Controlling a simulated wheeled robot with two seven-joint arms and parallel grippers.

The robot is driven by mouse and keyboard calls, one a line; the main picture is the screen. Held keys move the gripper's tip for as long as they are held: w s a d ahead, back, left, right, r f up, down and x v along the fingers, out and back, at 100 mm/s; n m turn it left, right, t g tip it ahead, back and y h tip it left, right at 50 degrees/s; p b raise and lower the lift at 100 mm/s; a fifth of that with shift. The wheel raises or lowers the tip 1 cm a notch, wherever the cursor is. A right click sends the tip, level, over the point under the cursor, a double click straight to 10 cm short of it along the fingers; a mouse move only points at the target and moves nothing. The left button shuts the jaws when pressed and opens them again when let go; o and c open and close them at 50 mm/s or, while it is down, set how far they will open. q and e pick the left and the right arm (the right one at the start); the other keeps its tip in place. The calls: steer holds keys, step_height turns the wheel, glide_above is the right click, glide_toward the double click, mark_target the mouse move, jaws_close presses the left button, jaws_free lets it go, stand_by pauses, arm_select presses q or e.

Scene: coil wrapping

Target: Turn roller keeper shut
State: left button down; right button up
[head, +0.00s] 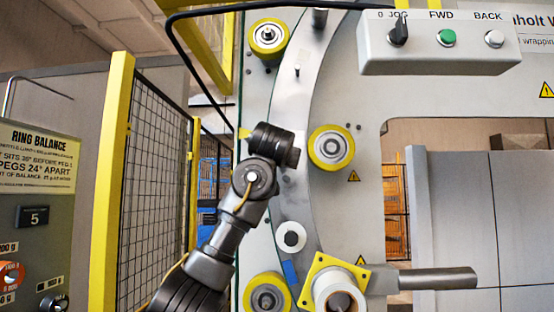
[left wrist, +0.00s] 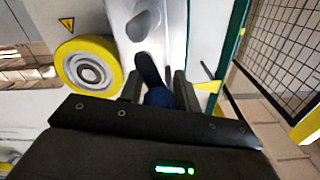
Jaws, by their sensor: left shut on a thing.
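My left gripper (head: 290,155) reaches in from the lower left, in front of the ring, just left of the yellow-rimmed roller (head: 331,148). In the left wrist view the fingers of my left gripper (left wrist: 158,92) are closed about a dark lever-like piece (left wrist: 150,68) with a blue part (left wrist: 159,97), which I take for the roller keeper. A yellow roller (left wrist: 88,67) stands to its left, apart from the fingers. In the head view the wrist hides the held piece, and I cannot tell its exact angle. My right gripper is not in view.
Other yellow rollers sit at the top (head: 268,38) and bottom (head: 267,295) of the ring. A yellow square flange (head: 322,263) and a grey bar (head: 430,280) are at lower right. A control box (head: 440,55) hangs at upper right. A mesh fence (head: 155,150) stands left.

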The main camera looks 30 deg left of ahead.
arm_select(q)
steer(key=shift+w+f, duration=0.15)
steer(key=shift+f, duration=0.1)
steer(key=c, duration=1.3)
jaws_free()
steer(key=shift+o, duration=0.7)
steer(key=shift+r, duration=0.1)
steer(key=shift+s, duration=0.2)
steer(key=b+v, duration=0.6)
steer(key=v, duration=0.4)
steer(key=shift+s+d, duration=0.15)
steer(key=shift+s, duration=0.15)
